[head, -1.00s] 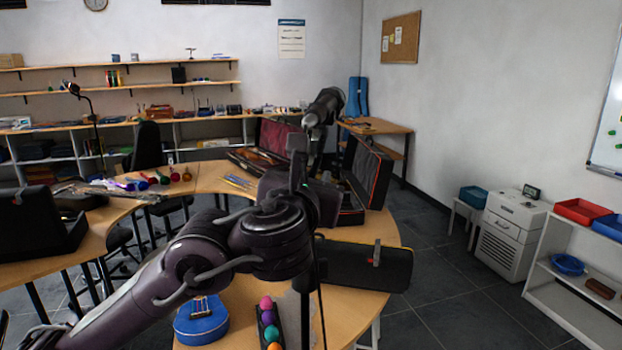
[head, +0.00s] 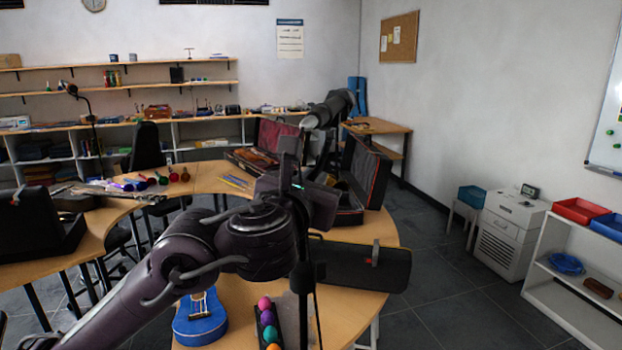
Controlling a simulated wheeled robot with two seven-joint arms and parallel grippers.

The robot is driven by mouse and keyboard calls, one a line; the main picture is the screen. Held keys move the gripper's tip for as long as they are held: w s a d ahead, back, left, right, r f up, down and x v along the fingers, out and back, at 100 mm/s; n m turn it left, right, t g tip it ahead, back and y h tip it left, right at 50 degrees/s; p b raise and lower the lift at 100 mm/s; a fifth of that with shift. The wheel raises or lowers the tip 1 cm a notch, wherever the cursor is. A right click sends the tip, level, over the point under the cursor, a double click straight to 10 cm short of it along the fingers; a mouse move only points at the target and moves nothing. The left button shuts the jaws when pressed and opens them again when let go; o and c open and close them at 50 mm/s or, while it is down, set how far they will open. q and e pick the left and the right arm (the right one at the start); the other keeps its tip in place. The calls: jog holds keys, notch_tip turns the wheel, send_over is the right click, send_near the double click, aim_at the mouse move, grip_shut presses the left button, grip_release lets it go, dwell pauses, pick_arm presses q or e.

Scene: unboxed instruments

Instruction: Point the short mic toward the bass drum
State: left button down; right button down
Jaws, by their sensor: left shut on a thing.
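A dark microphone (head: 331,108) with a grey end is at the upper middle in the head view, tilted with its thicker end up and to the right. Below it a thin black stand pole (head: 304,275) with a hanging cable runs down in front of the table. I take this to be the short mic. My left gripper (head: 293,172) is shut on it just below the microphone; the fingertips are partly hidden by my own wrist. I see no bass drum in this view. My right gripper is out of view.
The curved wooden table (head: 240,312) holds a blue ukulele (head: 200,318), a row of coloured shakers (head: 267,320), an open dark case (head: 365,180) and a flat black case (head: 362,266). Another black case (head: 45,228) stands at left. The floor at right is clear before a white shelf (head: 575,280).

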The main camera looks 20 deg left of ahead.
pick_arm(q)
jog(key=shift+d+m+h, duration=0.15)
jog(key=shift+m+h, duration=0.65)
jog(key=shift+h, duration=0.4)
jog(key=shift+s+d+r+m+g+h+b, duration=0.1)
jog(key=shift+s+d+m+g+h+b, duration=0.65)
jog(key=shift+m+g+h, duration=1.4)
jog(key=shift+s+d+r+m+g+h+b, duration=0.15)
jog(key=shift+d+m+g+h+b, duration=0.25)
jog(key=shift+m+g+h+b, duration=1.3)
jog(key=shift+s+d+m+g+h+b, duration=0.2)
jog(key=shift+s+d+m+g+h, duration=0.7)
jog(key=shift+m+h, duration=1.85)
jog(key=shift+w+a+n+g+h, duration=0.1)
jog(key=shift+a+n+g+h, duration=0.1)
jog(key=shift+g+h, duration=0.25)
jog(key=shift+w+a+n+g+h, duration=0.1)
jog(key=shift+n+g+h, duration=0.1)
jog(key=shift+g+h, duration=0.25)
jog(key=c, duration=1.6)
grip_release()
jog(key=shift+d, duration=0.1)
jog(key=shift+o, duration=0.7)
jog(key=shift+f, duration=0.15)
